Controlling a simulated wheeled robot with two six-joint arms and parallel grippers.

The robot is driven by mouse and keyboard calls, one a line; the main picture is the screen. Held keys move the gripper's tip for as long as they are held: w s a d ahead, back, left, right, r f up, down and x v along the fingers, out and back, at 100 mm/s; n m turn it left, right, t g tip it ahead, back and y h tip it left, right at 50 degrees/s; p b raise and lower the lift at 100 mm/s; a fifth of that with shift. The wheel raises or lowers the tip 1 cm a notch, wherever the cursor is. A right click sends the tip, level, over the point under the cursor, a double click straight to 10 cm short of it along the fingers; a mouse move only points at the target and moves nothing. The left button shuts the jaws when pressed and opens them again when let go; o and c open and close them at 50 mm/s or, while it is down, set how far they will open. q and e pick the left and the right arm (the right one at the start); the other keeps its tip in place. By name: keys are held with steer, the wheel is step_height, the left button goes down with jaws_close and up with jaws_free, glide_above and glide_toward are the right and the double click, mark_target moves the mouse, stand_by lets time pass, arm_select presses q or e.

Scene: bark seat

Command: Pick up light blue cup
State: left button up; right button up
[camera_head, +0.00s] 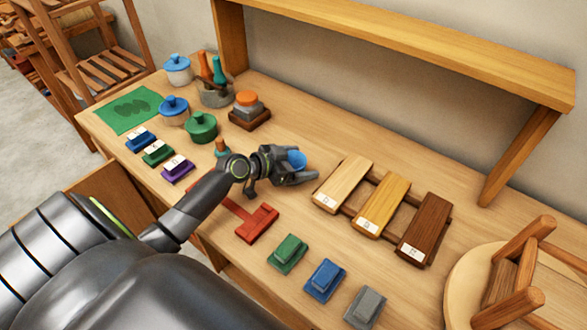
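A small light blue cup (297,158) is at the middle of the wooden table, partly hidden by my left gripper. My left gripper (300,173) reaches in from the left and is right at the cup, with its dark fingers beside it. I cannot tell whether the fingers are closed on the cup or whether the cup touches the table. My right gripper is not in view.
Wooden planks (382,206) on a rack lie right of the gripper. A red T-shaped piece (258,223) and several coloured blocks (325,280) lie in front. Lidded pots (201,127) stand at the left. A raised shelf (410,45) spans the back. A wooden stool (505,280) is at the right.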

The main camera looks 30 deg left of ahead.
arm_select(q)
steer(key=c, duration=1)
